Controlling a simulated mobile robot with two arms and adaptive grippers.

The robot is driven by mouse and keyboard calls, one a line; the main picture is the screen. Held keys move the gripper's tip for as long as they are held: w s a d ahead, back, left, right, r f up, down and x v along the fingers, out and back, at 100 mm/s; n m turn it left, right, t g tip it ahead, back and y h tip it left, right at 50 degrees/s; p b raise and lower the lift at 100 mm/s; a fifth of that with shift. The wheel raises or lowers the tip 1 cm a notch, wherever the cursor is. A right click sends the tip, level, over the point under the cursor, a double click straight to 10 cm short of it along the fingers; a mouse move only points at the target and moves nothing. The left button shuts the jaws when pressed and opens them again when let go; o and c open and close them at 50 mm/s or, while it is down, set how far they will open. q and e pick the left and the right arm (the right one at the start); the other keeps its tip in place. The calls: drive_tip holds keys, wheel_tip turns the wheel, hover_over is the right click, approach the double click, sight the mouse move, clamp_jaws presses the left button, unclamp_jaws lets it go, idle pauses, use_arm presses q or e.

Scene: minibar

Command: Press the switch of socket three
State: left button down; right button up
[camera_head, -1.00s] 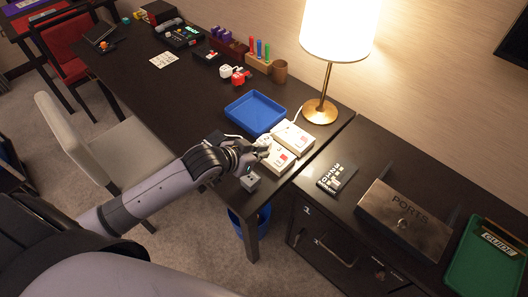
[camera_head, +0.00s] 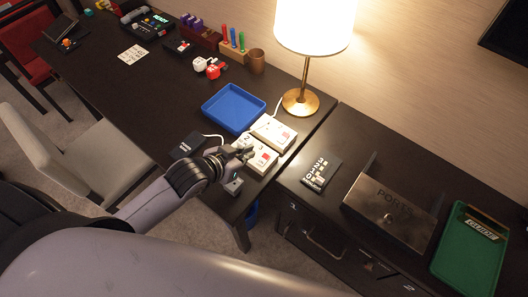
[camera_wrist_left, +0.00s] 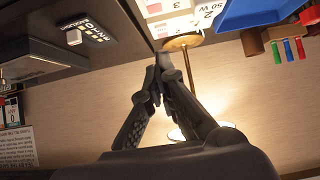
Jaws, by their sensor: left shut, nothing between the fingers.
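Two white socket boxes with red switches stand by the right end of the dark desk: a rear one (camera_head: 273,131) and a front one (camera_head: 260,159). A smaller grey-white block (camera_head: 233,187) sits at the desk's front edge, partly hidden by my gripper. My left gripper (camera_head: 247,153) is shut and empty, over or beside the front box; contact is unclear. In the left wrist view its closed fingertips (camera_wrist_left: 160,66) are near a white box with a red switch (camera_wrist_left: 174,27), beside a "2 50 W" label. My right gripper is out of view.
A blue tray (camera_head: 234,108) lies behind the sockets. A lamp with a brass base (camera_head: 300,102) stands behind them to the right. A black box (camera_head: 187,146) is left of my gripper. On the right cabinet are a dark card (camera_head: 322,173), a PORTS box (camera_head: 390,211) and a green tray (camera_head: 468,262).

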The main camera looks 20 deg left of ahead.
use_arm(q)
hover_over(264, 160)
drive_tip(key=s, duration=0.2)
wheel_tip(264, 160, down, 4)
drive_tip(key=shift+w+f+p, duration=0.55)
drive_tip(key=shift+w+f, duration=0.3)
drive_tip(key=shift+w, duration=0.1)
wheel_tip(264, 160, down, 2)
drive_tip(key=shift+f, duration=0.85)
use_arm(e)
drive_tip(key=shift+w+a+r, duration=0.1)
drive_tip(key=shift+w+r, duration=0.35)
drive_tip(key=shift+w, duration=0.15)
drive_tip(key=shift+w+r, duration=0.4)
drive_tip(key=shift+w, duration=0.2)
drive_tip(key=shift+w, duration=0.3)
use_arm(q)
drive_tip(key=shift+w+d+f, duration=0.1)
drive_tip(key=shift+w+f, duration=0.1)
drive_tip(key=shift+f, duration=0.1)
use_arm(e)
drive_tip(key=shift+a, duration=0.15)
use_arm(q)
drive_tip(key=shift+s+p, duration=0.1)
drive_tip(key=shift+p, duration=0.2)
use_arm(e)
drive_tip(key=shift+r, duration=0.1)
